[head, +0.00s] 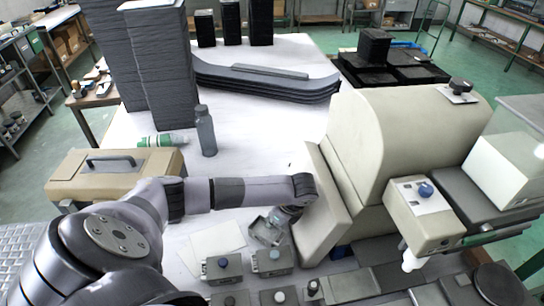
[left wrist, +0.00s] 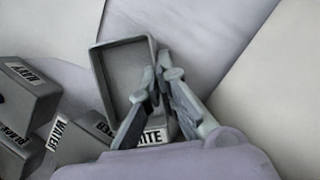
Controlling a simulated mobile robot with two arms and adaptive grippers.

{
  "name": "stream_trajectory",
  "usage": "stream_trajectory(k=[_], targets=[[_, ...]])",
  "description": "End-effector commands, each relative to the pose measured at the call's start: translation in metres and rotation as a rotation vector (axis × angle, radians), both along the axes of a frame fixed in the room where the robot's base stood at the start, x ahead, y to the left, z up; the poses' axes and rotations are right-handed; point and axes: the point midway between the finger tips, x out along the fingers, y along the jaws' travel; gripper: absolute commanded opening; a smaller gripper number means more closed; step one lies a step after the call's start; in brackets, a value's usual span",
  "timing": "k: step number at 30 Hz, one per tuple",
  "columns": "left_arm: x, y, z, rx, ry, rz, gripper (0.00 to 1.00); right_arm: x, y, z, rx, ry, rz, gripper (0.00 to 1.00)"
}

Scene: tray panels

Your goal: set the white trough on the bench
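The white trough is a small grey open tray (left wrist: 122,75) with a label ending in "ITE" on its near face in the left wrist view. It also shows in the head view (head: 266,232), left of and below my left gripper (head: 290,212). In the left wrist view the fingertips of my left gripper (left wrist: 162,76) come together at the tray's right wall and appear closed on it. The white bench top (head: 262,135) spreads around it. I cannot tell whether the tray touches the bench. My right gripper is not in view.
Labelled grey boxes (head: 222,266) with knobs stand just in front. White sheets (head: 216,243) lie left of the tray. A big cream machine (head: 380,135) stands close on the right. A tan toolbox (head: 112,173) and a grey bottle (head: 206,130) are left. The bench middle is clear.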

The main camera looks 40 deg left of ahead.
Motion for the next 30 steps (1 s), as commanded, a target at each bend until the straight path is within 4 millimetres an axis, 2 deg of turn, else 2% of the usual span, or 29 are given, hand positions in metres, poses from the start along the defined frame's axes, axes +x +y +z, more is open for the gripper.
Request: stream_trajectory(k=[6,17,25,30], targets=[[0.0,0.0,-0.004,0.0,-0.001,0.001,0.0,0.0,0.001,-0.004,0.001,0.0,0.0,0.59],[0.0,0.0,-0.002,0.0,0.0,0.001,0.25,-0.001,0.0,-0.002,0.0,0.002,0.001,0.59],[0.0,0.0,-0.001,0.0,0.0,0.001,0.25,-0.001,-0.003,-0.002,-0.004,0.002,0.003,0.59],[0.002,-0.004,0.011,-0.001,-0.004,0.001,0.25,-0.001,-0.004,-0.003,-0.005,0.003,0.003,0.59]])
